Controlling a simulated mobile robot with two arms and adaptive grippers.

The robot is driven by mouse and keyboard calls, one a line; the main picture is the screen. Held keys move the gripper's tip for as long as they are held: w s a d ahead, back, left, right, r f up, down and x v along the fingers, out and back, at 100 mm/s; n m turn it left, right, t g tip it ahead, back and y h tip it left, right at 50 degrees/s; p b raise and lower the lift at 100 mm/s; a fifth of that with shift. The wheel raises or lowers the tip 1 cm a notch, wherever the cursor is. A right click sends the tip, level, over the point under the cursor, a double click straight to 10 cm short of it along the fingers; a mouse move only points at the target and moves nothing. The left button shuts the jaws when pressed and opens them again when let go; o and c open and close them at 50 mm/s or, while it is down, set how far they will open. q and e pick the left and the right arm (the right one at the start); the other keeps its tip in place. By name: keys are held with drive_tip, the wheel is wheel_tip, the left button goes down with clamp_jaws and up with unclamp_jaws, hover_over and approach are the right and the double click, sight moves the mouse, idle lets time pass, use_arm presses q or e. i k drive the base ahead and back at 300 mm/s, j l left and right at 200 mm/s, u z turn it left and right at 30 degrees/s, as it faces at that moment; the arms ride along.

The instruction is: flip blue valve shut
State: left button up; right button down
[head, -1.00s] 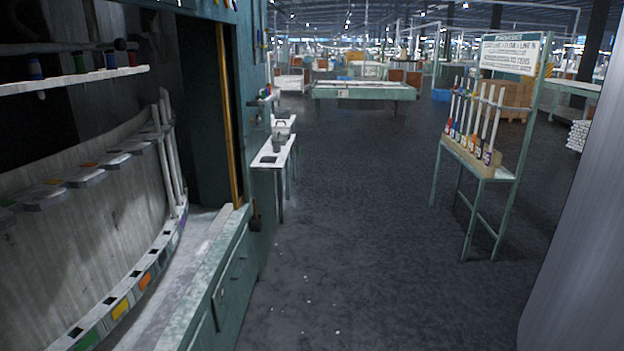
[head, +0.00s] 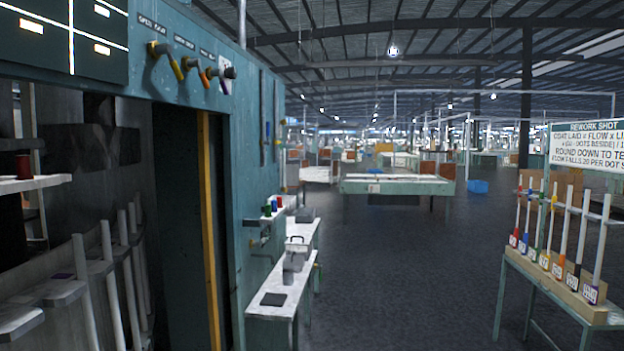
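The first has a yellow handle (head: 176,69), the second an orange-red handle (head: 204,79), and the third a handle that looks blue or purple (head: 224,88). All three handles hang down at a slant. Another small blue piece (head: 268,129) shows farther along the same teal wall; I cannot tell if it is a valve handle. Neither of my grippers is in view.
A tall opening with a yellow post (head: 209,230) is below the valves. A narrow white bench (head: 270,304) stands along the wall past it. A rack of tubes (head: 556,268) with a sign (head: 586,140) stands at right. The dark floor (head: 400,270) between is clear.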

sight(267, 142)
drive_tip(key=i+j+u, duration=0.1)
drive_tip(key=i+u, duration=0.15)
drive_tip(key=i, duration=0.65)
drive_tip(key=i+l+z, duration=0.1)
drive_tip(key=i+l, duration=0.25)
drive_tip(key=i, duration=0.15)
drive_tip(key=i+l+z, duration=0.1)
drive_tip(key=i+l, duration=0.5)
drive_tip(key=i, duration=0.35)
drive_tip(key=i+l+z, duration=0.15)
drive_tip(key=i+l, duration=0.15)
drive_tip(key=i, duration=0.2)
